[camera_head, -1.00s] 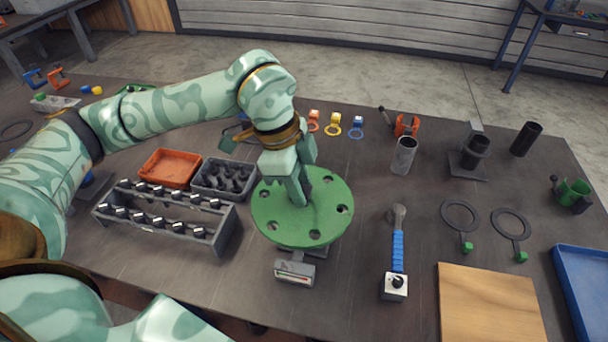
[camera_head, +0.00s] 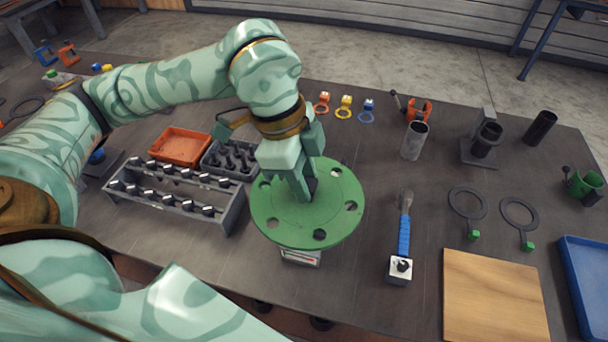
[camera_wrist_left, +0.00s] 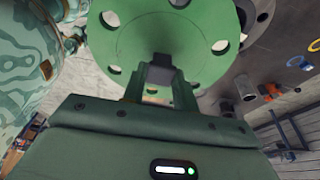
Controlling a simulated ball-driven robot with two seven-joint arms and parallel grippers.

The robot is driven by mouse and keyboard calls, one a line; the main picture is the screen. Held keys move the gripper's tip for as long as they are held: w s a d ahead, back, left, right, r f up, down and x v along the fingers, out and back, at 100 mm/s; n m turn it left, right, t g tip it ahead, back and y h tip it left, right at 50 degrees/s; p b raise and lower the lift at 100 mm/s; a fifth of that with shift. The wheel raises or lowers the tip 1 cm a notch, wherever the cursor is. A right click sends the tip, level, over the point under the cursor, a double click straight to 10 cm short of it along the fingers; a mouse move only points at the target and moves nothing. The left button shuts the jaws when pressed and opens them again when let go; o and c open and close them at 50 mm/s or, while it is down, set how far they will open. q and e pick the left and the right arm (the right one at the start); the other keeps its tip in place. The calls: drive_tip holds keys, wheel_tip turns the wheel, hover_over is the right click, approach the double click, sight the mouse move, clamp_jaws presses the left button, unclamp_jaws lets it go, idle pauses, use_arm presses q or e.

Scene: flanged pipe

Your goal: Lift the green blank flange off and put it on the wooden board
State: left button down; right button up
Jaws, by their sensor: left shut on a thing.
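The green blank flange (camera_head: 290,226), a round disc with several bolt holes, is in the middle of the head view. My left gripper (camera_head: 308,192) is shut on the dark grip at its centre, and the flange looks raised and roughly level. In the left wrist view the flange (camera_wrist_left: 133,42) fills the top, with the dark grip (camera_wrist_left: 163,66) between the fingers (camera_wrist_left: 163,85). The wooden board (camera_head: 494,300) lies bare at the lower right of the head view. My right gripper is not in view.
A blue-handled tool (camera_head: 404,235) lies between flange and board, with black rings (camera_head: 519,214) behind the board. A blue tray (camera_head: 585,265) is right of it. A bolt rack (camera_head: 175,195), an orange tray (camera_head: 180,147) and a grey bin (camera_head: 230,160) stand left of the flange.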

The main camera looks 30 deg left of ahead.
sight(314, 185)
use_arm(q)
drive_tip(key=shift+r+p, duration=1.3)
drive_tip(key=shift+r, duration=0.95)
